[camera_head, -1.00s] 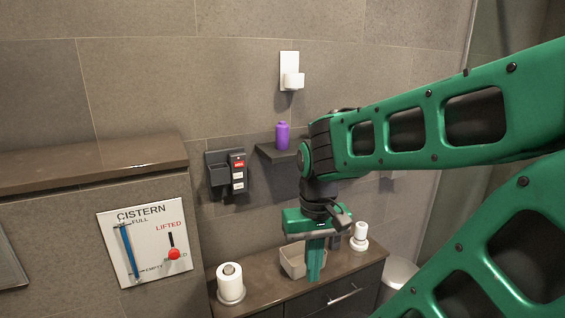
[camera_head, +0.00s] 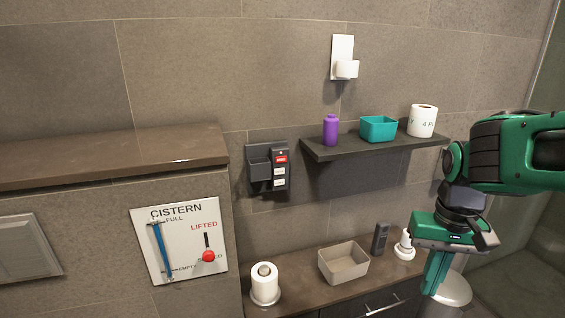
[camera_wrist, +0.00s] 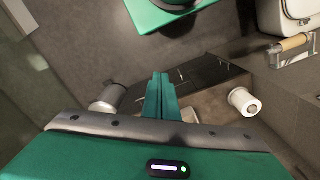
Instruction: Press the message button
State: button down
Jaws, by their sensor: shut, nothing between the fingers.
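A dark wall unit (camera_head: 267,168) is mounted on the tiled wall left of the shelf. It has a cradle-like part on its left and a panel on its right with a red button (camera_head: 281,160) and two white buttons (camera_head: 279,177) below. Their labels are too small to read, so I cannot tell which is the message button. My gripper (camera_head: 431,290) points down at the lower right, well away from the wall unit. Its green fingers are together and empty. It also shows in the wrist view (camera_wrist: 160,78), where the wall unit does not clearly show.
A dark shelf (camera_head: 330,152) holds a purple bottle (camera_head: 331,130), a teal box (camera_head: 378,128) and a roll (camera_head: 422,121). Below, the counter (camera_head: 300,297) carries a paper roll (camera_head: 264,283), a beige bin (camera_head: 343,262) and a dark remote-like object (camera_head: 380,238). A cistern panel (camera_head: 180,240) hangs left.

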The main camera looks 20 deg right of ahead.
aim_at(281, 159)
jog(key=w+a+r+n+t+h, duration=0.1)
jog(key=w+r+n+t+h, duration=0.3)
jog(key=w, duration=0.6)
jog(key=w+f+n+h, duration=0.1)
jog(key=w+n, duration=0.5)
jog(key=w, duration=0.4)
jog(key=w+a+r+n+t, duration=0.3)
jog(key=w+a, duration=0.3)
jog(key=a, duration=0.2)
jog(key=w+a+r+n+t+h, duration=0.1)
jog(key=w+a+r+n+t, duration=0.1)
jog(key=w+a+n, duration=0.4)
jog(key=a+r, duration=0.1)
jog(key=a, duration=0.1)
jog(key=shift+w+a+t+h, duration=0.15)
jog(key=shift+a+t+h, duration=0.15)
jog(key=shift+t, duration=0.1)
jog(key=shift+w+r, duration=0.1)
jog(key=w, duration=0.8)
jog(key=shift+w, duration=0.3)
